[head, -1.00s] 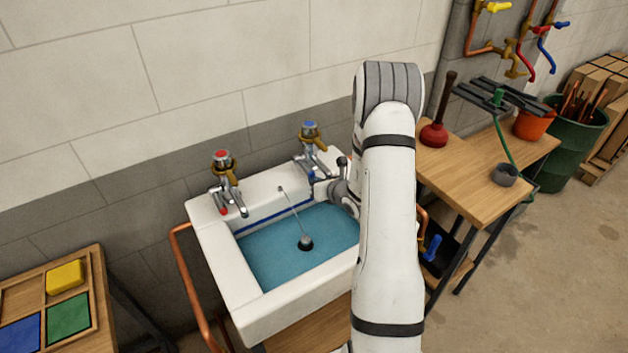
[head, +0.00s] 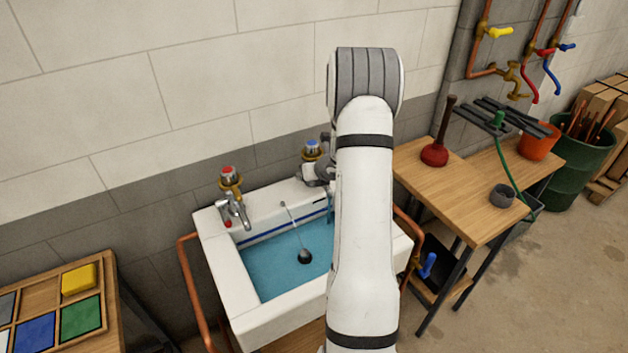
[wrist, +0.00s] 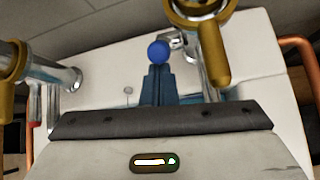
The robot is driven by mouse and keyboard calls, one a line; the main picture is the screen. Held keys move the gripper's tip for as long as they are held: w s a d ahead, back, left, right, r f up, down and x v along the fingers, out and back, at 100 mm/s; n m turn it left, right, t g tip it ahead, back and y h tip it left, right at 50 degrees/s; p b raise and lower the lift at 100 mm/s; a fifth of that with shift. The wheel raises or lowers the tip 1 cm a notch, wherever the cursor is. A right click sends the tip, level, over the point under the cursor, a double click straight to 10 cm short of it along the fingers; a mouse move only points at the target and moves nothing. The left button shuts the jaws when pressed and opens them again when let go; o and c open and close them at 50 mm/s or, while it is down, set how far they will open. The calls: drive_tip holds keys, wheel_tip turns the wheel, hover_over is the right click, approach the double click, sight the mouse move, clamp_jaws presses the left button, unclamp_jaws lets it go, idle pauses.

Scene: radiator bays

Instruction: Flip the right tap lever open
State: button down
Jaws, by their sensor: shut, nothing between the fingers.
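The right tap (head: 312,148) has a blue cap and brass collar at the back of the white sink (head: 222,262). My arm hides much of it in the head view. In the wrist view, a brass lever (wrist: 213,55) hangs from its collar at upper right. A blue ball (wrist: 159,51) on the tap's chrome part shows just beyond my fingertips. My gripper (wrist: 158,70) is shut and empty, its fingers together, left of the brass lever. I cannot tell whether it touches the ball. The red-capped left tap (head: 231,184) also shows its brass collar (wrist: 14,72).
Blue water (head: 275,265) with a plug on a chain fills the basin. A copper pipe (head: 188,280) runs by the sink's left side. A wooden table (head: 440,200) with a red plunger (head: 435,154) stands right. A tray of coloured blocks (head: 42,290) lies left.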

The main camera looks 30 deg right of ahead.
drive_tip(key=shift+w+d+r, duration=0.1)
drive_tip(key=shift+w+r, duration=0.3)
drive_tip(key=shift+r, duration=0.2)
drive_tip(key=shift+w+r, duration=0.4)
drive_tip(key=shift+r, duration=0.2)
wheel_tip(320, 180, up, 8)
drive_tip(key=s+p, duration=0.3)
drive_tip(key=p, duration=0.4)
drive_tip(key=shift+d, duration=0.15)
